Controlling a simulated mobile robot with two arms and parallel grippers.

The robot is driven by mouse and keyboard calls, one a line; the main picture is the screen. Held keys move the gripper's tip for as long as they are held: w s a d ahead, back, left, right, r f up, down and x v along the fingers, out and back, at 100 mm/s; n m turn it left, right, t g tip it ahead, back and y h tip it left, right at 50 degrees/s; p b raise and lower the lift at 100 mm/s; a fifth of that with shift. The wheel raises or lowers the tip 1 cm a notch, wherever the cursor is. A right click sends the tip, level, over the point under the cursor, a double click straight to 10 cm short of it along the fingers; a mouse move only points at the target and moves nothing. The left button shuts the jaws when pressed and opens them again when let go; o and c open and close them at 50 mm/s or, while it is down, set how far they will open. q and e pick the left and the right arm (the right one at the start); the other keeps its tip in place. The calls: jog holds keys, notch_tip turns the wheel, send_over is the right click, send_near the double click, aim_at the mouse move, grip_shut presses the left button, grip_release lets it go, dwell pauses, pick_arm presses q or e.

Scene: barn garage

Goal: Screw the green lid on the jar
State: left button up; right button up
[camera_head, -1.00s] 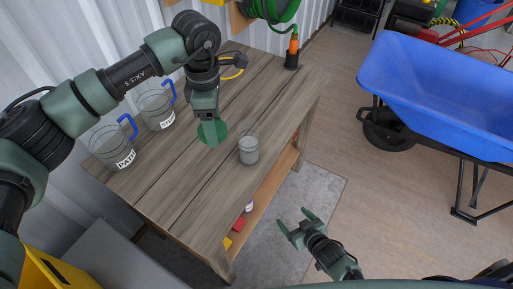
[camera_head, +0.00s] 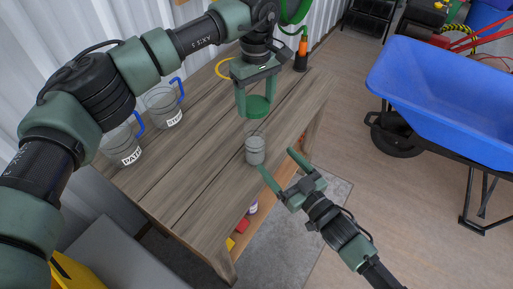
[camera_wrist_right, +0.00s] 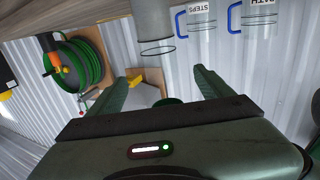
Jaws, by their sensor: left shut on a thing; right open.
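The green lid (camera_head: 257,108) is between the fingers of my left gripper (camera_head: 256,98), which is shut on it and holds it above the table, beyond the jar. The small grey, see-through jar (camera_head: 255,151) stands upright on the table near its right edge, open at the top. My right gripper (camera_head: 279,163) is open and empty, with one fingertip close to the jar; I cannot tell whether it touches. In the right wrist view, which is upside down, the jar (camera_wrist_right: 152,22) shows beyond the open fingers of my right gripper (camera_wrist_right: 166,74).
Two clear jugs with blue handles, one labelled PATH (camera_head: 122,146) and another jug (camera_head: 164,106), stand on the wooden table (camera_head: 195,180) at left. A blue wheelbarrow (camera_head: 445,90) is at right. Bare tabletop lies left of the jar.

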aim_at(260, 142)
jog(key=shift+w, duration=0.1)
jog(key=x, duration=1.2)
jog(key=shift+f, duration=0.1)
grip_shut()
